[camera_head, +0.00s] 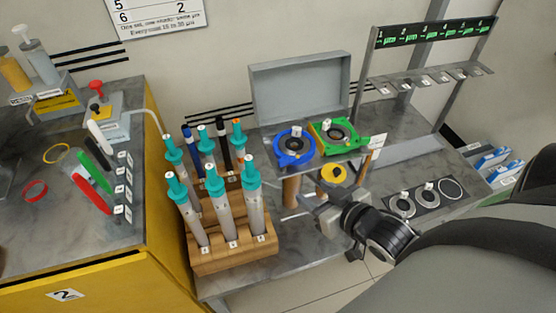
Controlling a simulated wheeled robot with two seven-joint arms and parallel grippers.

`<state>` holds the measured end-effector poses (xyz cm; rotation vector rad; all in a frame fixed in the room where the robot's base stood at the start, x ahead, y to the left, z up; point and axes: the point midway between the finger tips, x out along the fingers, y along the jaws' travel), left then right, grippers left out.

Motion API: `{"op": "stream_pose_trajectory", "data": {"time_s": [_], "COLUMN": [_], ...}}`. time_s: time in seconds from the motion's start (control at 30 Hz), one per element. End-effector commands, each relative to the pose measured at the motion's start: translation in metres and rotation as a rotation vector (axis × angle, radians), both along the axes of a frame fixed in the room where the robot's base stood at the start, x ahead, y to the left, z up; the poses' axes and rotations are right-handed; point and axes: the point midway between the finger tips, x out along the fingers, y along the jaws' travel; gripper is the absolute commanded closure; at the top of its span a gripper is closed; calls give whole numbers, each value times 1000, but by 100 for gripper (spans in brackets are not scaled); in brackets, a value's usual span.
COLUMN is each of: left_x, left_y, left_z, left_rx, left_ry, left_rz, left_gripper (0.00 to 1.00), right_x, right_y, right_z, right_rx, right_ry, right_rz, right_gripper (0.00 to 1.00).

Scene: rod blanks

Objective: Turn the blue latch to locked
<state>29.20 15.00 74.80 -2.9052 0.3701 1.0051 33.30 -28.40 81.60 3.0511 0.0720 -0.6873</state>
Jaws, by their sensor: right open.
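The blue latch (294,147) is a blue ring-shaped piece around a dark round centre, with a small pale tag on top. It sits on a raised grey stand, and a blue tab juts from its lower left side. I cannot read whether it stands at locked. My right gripper (300,199) comes in from the lower right and is open and empty. It is in front of the stand, below the blue latch and apart from it in the picture. My left gripper is not in view.
A green latch (335,134) sits right beside the blue one, with a grey upright panel (300,88) behind. A wooden rack (232,250) of teal-capped tubes stands close on the left. A yellow round piece (333,174) is under the stand. Dark rings (402,204) lie at the right.

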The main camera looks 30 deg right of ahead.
Motion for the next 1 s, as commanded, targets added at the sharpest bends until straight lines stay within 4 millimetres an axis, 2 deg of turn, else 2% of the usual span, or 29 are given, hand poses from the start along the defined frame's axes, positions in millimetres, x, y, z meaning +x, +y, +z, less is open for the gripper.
{"op": "stream_pose_trajectory", "data": {"time_s": [0.07, 0.17, 0.7, 0.8, 1.0], "left_x": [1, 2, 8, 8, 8], "left_y": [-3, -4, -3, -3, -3], "left_z": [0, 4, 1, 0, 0], "left_rx": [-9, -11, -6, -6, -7], "left_ry": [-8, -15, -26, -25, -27], "left_rz": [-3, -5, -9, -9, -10], "left_gripper": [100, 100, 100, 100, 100], "right_x": [9, 19, 121, 136, 152], "right_y": [-16, -19, -15, -15, -14], "right_z": [11, 13, -30, -36, -42], "right_rx": [2, 8, 6, 6, 7], "right_ry": [-44, -59, -55, -55, -54], "right_rz": [-15, -20, -19, -19, -19], "right_gripper": [49, 49, 49, 49, 49]}}
